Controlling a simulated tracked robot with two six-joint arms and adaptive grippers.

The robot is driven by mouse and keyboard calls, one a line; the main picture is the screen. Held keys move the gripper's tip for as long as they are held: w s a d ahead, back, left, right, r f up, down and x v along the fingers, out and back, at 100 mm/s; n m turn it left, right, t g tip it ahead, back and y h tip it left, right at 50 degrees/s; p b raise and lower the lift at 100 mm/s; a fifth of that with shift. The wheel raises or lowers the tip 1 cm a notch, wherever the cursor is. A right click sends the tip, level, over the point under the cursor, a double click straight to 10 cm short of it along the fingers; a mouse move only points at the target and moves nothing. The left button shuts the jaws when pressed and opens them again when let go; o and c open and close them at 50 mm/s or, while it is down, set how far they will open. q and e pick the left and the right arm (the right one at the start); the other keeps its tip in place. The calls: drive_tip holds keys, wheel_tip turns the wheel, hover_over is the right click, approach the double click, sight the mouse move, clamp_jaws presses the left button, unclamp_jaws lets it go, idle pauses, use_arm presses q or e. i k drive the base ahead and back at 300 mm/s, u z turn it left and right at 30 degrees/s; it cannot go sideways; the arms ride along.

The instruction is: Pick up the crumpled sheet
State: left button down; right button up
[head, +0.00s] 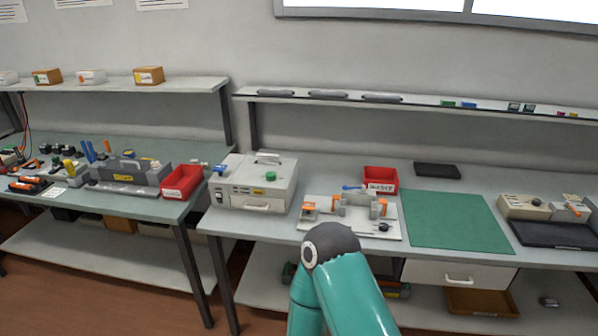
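I cannot make out a crumpled sheet anywhere in the head view. Neither of my grippers shows. Only a teal link and dark joint of one of my arms rise at the bottom centre, in front of the right workbench (292,222). The arm hides part of the bench's front edge and lower shelf.
The right bench holds a beige machine (250,183), a red bin (381,179), a white fixture board (315,222) and a green mat (452,220). The left bench (160,209) carries tools and another red bin (182,182). A brown tray (483,303) sits below. The mat is clear.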

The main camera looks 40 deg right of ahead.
sight(263, 158)
drive_tip(key=z, duration=0.55)
drive_tip(key=k, duration=0.15)
drive_tip(key=i, duration=1)
drive_tip(key=z, duration=0.05)
